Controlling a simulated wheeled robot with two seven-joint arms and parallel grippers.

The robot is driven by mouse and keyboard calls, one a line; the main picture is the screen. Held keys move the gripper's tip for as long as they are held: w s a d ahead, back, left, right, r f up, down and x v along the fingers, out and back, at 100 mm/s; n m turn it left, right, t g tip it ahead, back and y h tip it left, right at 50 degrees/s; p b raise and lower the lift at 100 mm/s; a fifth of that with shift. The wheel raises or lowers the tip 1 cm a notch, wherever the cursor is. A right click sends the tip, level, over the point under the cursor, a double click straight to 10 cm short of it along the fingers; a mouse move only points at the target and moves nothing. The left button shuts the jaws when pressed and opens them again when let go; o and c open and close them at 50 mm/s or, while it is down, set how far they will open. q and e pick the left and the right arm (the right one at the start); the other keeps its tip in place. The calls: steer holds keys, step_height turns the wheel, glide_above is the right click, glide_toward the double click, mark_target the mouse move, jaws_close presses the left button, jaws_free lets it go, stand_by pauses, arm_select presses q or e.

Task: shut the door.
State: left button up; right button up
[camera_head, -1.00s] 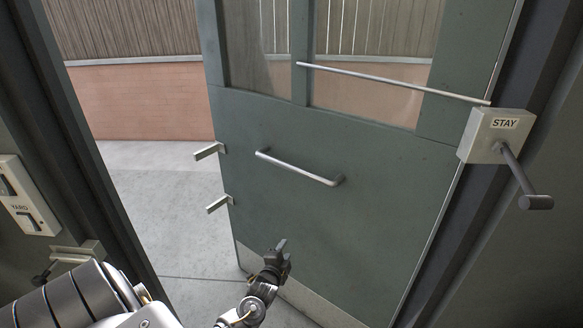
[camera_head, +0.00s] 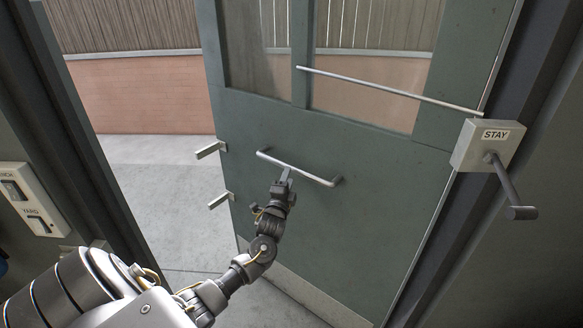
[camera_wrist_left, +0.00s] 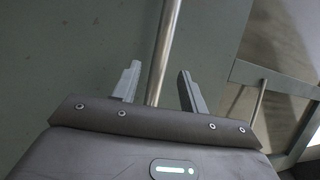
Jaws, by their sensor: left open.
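The green door (camera_head: 290,225) stands open outward, with glass panes in its upper part. A grey horizontal pull handle (camera_head: 312,176) is fixed across its middle. My left gripper (camera_head: 286,173) is at the handle, its jaws open. In the left wrist view the handle bar (camera_wrist_left: 166,45) runs between the two spread fingers of the gripper (camera_wrist_left: 160,85); I cannot tell whether they touch it. A metal stay rod (camera_head: 390,90) runs from the door to a box marked STAY (camera_head: 487,146), which has a lever (camera_head: 508,185). My right gripper is not in view.
Beyond the opening lies a clear concrete yard (camera_head: 165,200) and a brick wall (camera_head: 140,105).

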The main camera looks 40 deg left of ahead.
mark_target(296, 158)
arm_select(q)
steer(key=shift+p+x, duration=0.35)
steer(key=shift+x, duration=2.35)
jaws_close()
